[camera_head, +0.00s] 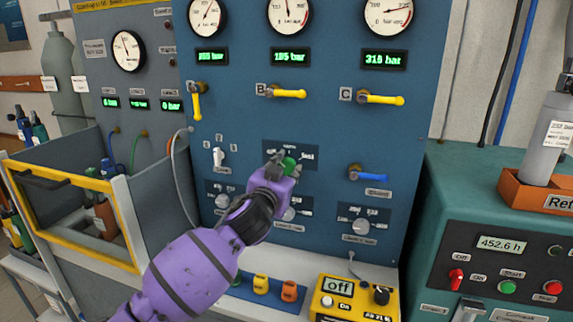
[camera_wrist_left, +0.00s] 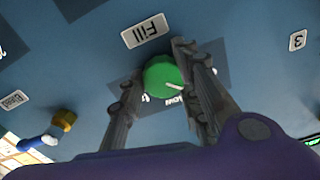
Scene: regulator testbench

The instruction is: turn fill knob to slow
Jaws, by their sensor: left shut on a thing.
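The green fill knob (camera_head: 289,165) sits on the blue panel, below the middle display and lever B. My left gripper (camera_head: 283,168) reaches it from the lower left, with its fingers around the knob. In the left wrist view the green knob (camera_wrist_left: 164,77) lies between the two dark fingers of the left gripper (camera_wrist_left: 160,82), under a "Fill" label (camera_wrist_left: 145,31). A white pointer line shows on the knob's face. The lettering beside the knob is partly covered by the fingers, so the exact setting cannot be read. My right gripper is in neither view.
Yellow levers B (camera_head: 287,93) and C (camera_head: 381,99) are above the knob. A blue-handled valve (camera_head: 371,176) is to its right, and a white switch (camera_head: 218,157) to its left. Grey knobs sit below. A yellow box (camera_head: 345,300) reading "Off" stands in front.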

